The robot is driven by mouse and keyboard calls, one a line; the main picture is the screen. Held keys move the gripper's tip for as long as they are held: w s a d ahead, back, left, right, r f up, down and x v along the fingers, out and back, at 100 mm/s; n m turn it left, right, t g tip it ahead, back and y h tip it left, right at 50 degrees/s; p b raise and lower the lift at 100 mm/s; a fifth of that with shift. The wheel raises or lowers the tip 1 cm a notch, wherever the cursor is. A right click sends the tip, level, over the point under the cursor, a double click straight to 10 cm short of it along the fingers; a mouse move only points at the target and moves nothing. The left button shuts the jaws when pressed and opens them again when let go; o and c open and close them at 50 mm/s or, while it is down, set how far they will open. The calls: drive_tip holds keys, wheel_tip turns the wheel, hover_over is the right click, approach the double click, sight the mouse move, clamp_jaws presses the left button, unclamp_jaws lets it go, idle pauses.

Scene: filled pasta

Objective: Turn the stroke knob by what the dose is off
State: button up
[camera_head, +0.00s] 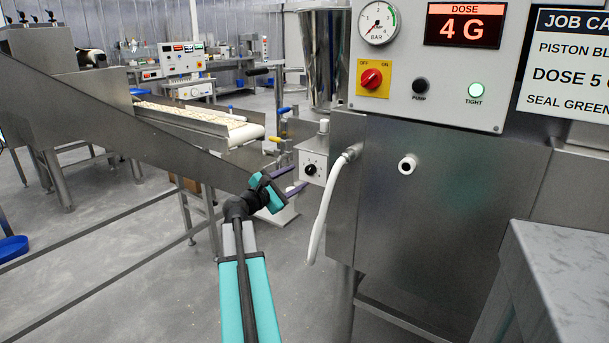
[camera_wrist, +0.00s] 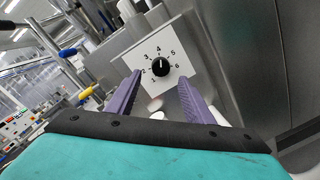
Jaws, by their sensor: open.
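The stroke knob (camera_head: 310,170) is a small black round knob on a pale plate numbered 1 to 6; it also shows in the wrist view (camera_wrist: 159,68). Its white mark points up, about at the 4. My gripper (camera_head: 299,177) is open, its two purple fingers in front of the plate. In the wrist view, my gripper (camera_wrist: 160,80) has one finger on each side below the knob, with nothing between them. The dose display (camera_head: 465,25) reads 4 G. The job card (camera_head: 565,75) reads DOSE 5, its right side cut off.
A white hose (camera_head: 327,210) hangs right of the knob plate. A conveyor (camera_head: 200,118) stands at left.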

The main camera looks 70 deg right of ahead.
sight(308, 171)
drive_tip(key=shift+x, duration=2.9)
drive_tip(key=shift+c, duration=0.5)
